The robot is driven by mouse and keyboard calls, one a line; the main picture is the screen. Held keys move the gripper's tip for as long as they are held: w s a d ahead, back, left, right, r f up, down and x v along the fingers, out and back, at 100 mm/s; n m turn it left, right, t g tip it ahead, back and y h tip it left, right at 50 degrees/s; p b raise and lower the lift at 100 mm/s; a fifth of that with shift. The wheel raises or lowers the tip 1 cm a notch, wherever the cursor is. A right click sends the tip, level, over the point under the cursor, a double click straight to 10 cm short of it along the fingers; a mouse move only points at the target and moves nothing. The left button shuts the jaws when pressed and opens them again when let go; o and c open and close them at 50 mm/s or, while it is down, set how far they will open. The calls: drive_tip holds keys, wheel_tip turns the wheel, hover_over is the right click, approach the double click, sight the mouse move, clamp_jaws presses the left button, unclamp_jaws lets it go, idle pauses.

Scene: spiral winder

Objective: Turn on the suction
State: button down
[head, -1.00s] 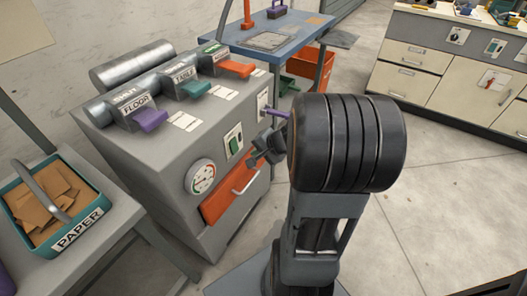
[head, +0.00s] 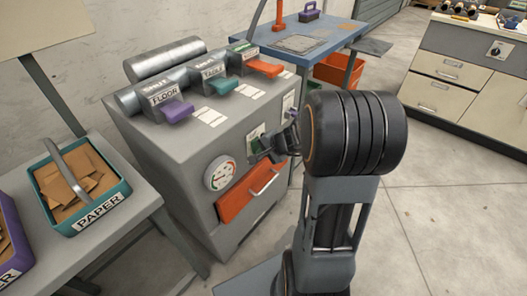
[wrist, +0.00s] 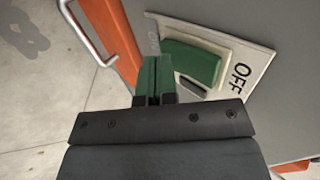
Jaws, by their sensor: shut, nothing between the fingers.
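The suction cabinet (head: 150,135) is a grey machine, and its front carries a switch plate (head: 257,131) with a green rocker. In the wrist view the pale plate (wrist: 258,58) shows the green rocker (wrist: 188,60), a small dark piece and the word OFF at its right end. Marking at the other end is only partly readable. My gripper (head: 262,152) is in front of the plate and covers part of it in the head view. In the wrist view its green-tipped fingers (wrist: 152,62) are shut and empty, beside the rocker's left end; I cannot tell whether they touch.
A round gauge (head: 219,173) and an orange drawer (head: 251,193) with a bar handle lie below the switch. Purple, teal and orange gate levers stick out on top. A paper bin (head: 97,215) stands at left. Open floor (head: 440,220) lies at right.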

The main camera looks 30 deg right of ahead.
drive_tip(key=shift+f, duration=0.1)
drive_tip(key=shift+w+a+t+b, duration=0.1)
drive_tip(key=shift+w+t+b, duration=0.15)
drive_tip(key=shift+b, duration=0.8)
drive_tip(key=shift+r, duration=0.25)
